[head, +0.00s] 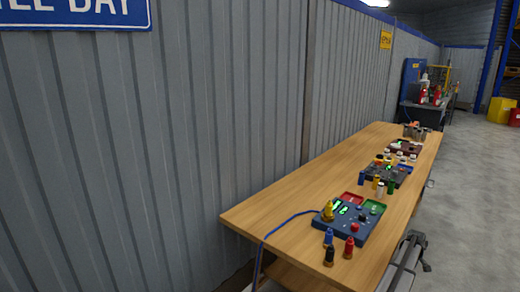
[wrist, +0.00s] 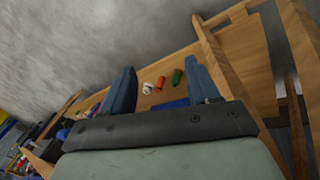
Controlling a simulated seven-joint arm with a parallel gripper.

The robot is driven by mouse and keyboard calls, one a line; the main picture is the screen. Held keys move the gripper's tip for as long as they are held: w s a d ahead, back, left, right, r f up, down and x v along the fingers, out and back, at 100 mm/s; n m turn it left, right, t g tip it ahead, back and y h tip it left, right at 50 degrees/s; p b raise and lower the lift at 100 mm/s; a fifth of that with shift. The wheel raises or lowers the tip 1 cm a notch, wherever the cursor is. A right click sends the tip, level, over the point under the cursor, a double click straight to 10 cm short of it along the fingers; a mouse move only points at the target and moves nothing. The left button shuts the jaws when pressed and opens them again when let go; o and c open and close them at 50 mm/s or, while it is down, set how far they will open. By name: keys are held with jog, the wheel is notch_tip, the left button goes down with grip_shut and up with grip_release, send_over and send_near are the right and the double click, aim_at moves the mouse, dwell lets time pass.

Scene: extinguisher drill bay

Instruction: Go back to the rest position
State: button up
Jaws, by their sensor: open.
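My gripper (wrist: 158,68) is open in the wrist view, its two blue-grey fingers apart with nothing held between them. Beyond the fingers, a white bottle (wrist: 148,88), an orange-red bottle (wrist: 160,83) and a green bottle (wrist: 177,77) show on the wooden table, apart from the gripper. In the head view, a grey jointed part at the table's right edge looks like my arm; its fingers cannot be made out clearly there.
The long wooden table (head: 285,212) runs along a corrugated wall (head: 230,100). A blue box (head: 345,228) with coloured trays stands near its front, with a blue bottle (head: 328,238), black bottle (head: 329,256) and red bottle (head: 349,248) beside it. Clear floor (head: 470,190) lies right.

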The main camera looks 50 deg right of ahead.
jog(key=w+a+f+m+t, duration=0.2)
jog(key=w+a+f+m, duration=0.1)
jog(key=a+f, duration=0.85)
jog(key=w+a+f+m+t, duration=0.1)
jog(key=w+a+f+m, duration=0.2)
jog(key=a+f, duration=0.9)
jog(key=w+a+f+n+y, duration=0.2)
jog(key=w+a, duration=1)
jog(key=a, duration=0.3)
jog(key=w+a+f+n+y, duration=0.2)
jog(key=w+a, duration=1.1)
jog(key=a, duration=0.1)
jog(key=w+a+r+n+g+y, duration=0.1)
jog(key=a+n+g, duration=0.15)
jog(key=a, duration=1.05)
jog(key=w+a+n+g+y, duration=0.1)
jog(key=a+g, duration=0.2)
jog(key=a, duration=1)
jog(key=s+a+r+n+g+h, duration=0.2)
jog(key=s+a+r+n+g, duration=0.1)
jog(key=s+a, duration=0.8)
jog(key=a+r+g, duration=0.1)
jog(key=a, duration=0.4)
jog(key=shift+s+n+h, duration=0.3)
jog(key=shift+s+n, duration=0.05)
